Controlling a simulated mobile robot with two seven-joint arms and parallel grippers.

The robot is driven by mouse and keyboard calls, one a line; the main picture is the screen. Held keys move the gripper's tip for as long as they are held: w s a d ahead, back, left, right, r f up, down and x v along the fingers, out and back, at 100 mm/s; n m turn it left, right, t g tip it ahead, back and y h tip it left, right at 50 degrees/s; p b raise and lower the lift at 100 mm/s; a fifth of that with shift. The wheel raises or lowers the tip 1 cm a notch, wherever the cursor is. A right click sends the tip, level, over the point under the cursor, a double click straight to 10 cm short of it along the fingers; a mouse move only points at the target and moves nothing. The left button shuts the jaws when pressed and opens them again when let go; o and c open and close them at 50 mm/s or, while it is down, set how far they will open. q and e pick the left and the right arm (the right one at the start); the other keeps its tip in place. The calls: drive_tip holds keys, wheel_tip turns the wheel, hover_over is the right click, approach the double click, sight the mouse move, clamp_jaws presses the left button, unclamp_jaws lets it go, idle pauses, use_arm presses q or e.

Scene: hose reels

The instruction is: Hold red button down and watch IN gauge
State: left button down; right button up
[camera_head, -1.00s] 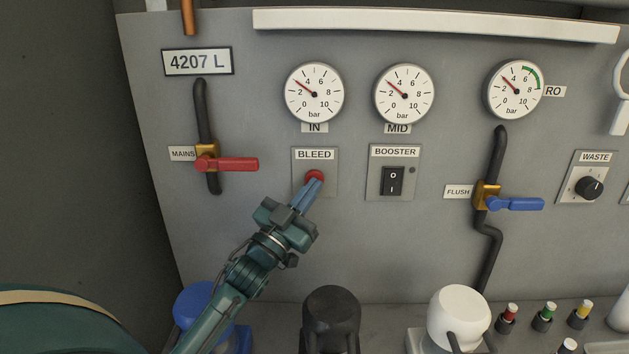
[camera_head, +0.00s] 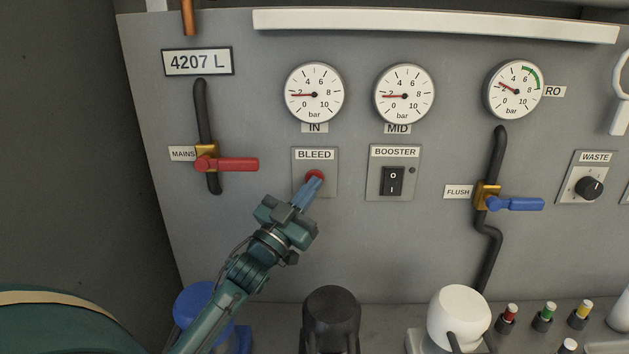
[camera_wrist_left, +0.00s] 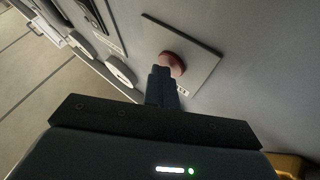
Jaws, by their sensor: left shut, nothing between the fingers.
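The red button (camera_head: 314,176) sits on the plate labelled BLEED (camera_head: 329,187) on the grey panel; it also shows in the left wrist view (camera_wrist_left: 173,64). My left gripper (camera_head: 315,184) is shut and empty, its blue fingertips against the button and covering part of it. How far the button is pressed in cannot be told. The IN gauge (camera_head: 314,93) is above the BLEED plate, its red needle pointing left at about 2 bar. My right gripper is not in view.
The MID gauge (camera_head: 404,94) and RO gauge (camera_head: 514,90) are to the right. The red MAINS lever (camera_head: 232,164) is left of the button, the BOOSTER switch (camera_head: 393,181) right of it. Blue, black (camera_head: 331,310) and white (camera_head: 459,315) housings stand below.

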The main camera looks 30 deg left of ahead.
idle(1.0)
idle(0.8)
use_arm(q)
drive_tip(key=shift+s, duration=0.1)
idle(0.5)
drive_tip(key=shift+s+d+p, duration=0.35)
drive_tip(key=shift+s+d, duration=0.15)
drive_tip(key=shift+s, duration=0.2)
drive_tip(key=s+d, duration=0.1)
drive_tip(key=s+p, duration=0.1)
drive_tip(key=s, duration=0.1)
drive_tip(key=s+d, duration=0.1)
drive_tip(key=shift+s+d, duration=0.15)
drive_tip(key=shift+d, duration=0.15)
idle(0.4)
